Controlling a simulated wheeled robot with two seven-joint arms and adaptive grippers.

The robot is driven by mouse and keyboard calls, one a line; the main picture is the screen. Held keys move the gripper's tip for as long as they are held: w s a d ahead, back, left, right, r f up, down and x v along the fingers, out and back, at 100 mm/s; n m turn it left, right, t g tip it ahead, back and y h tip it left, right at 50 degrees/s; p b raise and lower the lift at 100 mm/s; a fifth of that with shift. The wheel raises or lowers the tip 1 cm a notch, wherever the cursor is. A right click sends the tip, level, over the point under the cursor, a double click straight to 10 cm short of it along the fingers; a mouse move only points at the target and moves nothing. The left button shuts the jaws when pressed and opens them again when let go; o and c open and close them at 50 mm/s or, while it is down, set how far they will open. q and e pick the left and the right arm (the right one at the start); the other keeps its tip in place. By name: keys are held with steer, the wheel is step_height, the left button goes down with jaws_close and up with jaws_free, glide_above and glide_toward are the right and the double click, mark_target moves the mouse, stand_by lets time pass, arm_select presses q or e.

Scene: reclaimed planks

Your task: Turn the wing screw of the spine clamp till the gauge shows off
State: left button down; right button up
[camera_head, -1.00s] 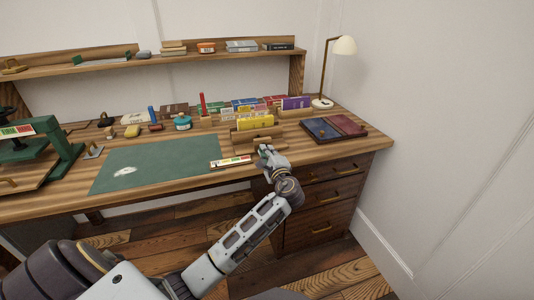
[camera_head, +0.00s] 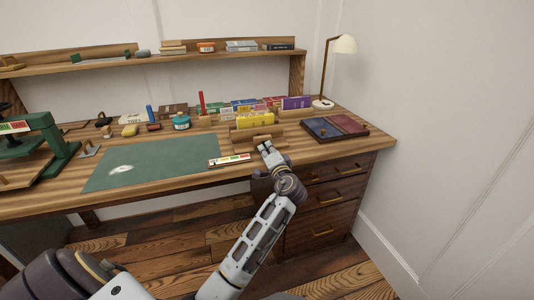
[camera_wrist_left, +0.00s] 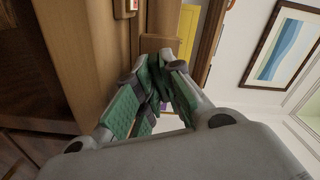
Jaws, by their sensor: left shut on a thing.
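The spine clamp (camera_head: 241,137) is a wooden block frame at the desk's front edge, with a yellow book (camera_head: 255,119) upright in it. Its wood also shows in the wrist view (camera_wrist_left: 160,44), beyond my fingers. The gauge (camera_head: 231,160) is a pale strip with red, yellow and green bands on the desk edge; its reading is too small to tell. My left gripper (camera_head: 265,148) is at the clamp's front. Its green-padded fingers (camera_wrist_left: 158,78) are closed together on the wing screw, which they hide. My right gripper is out of view.
A green mat (camera_head: 150,164) lies left of the clamp. A dark blue and red book or case (camera_head: 334,128) lies to the right, before a lamp (camera_head: 343,45). Several books stand behind. A green press (camera_head: 50,140) stands far left.

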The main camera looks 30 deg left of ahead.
arm_select(q)
steer(key=shift+f, duration=0.15)
steer(key=c, duration=1.5)
jaws_free()
steer(key=shift+c, duration=0.2)
